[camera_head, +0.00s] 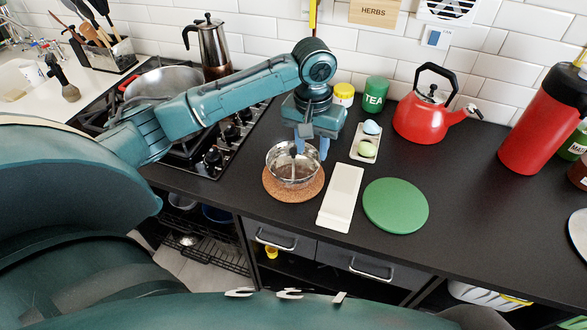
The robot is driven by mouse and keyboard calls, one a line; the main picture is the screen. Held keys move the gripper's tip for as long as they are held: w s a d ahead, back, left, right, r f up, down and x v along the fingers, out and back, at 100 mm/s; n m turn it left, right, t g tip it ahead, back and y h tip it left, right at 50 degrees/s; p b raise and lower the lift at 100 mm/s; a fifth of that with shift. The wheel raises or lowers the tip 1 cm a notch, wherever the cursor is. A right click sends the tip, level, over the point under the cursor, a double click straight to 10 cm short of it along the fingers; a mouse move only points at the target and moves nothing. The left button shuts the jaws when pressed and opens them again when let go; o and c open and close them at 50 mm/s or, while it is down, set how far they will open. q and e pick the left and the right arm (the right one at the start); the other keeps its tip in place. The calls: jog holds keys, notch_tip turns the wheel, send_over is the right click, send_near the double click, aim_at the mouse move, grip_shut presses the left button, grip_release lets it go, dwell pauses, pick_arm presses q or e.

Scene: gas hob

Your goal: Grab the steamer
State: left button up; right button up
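The steamer appears to be the shiny metal bowl (291,174), sitting on a round cork mat (279,192) on the dark counter. My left gripper (311,150) points down over the bowl's right side. Its fingers are spread apart, one over the bowl's inside and one near the right rim. I cannot tell whether either finger touches the bowl. The gripper covers part of the bowl's back rim. My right gripper is not in view.
A white rectangular board (340,198) and a round green board (395,206) lie right of the bowl. Behind are an egg-shaped pair on a tray (366,146), a green TEA tin (375,93) and a red kettle (428,120). A gas hob (196,168) with a large pan (160,84) is left.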

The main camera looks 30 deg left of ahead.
aim_at(293, 150)
pick_arm(q)
jog(key=w+a+r+n, duration=0.2)
jog(key=a+r+n, duration=0.1)
jog(key=a+r, duration=0.3)
notch_tip(293, 150, down, 7)
jog(key=shift+w+f, duration=0.1)
jog(key=shift+w, duration=0.05)
jog(key=shift+s+d+f, duration=0.1)
jog(key=shift+s+f, duration=0.05)
jog(key=shift+f, duration=1.2)
jog(key=shift+s+f, duration=0.1)
jog(key=shift+f, duration=1.2)
jog(key=shift+c, duration=0.5)
grip_shut()
jog(key=shift+r, duration=0.1)
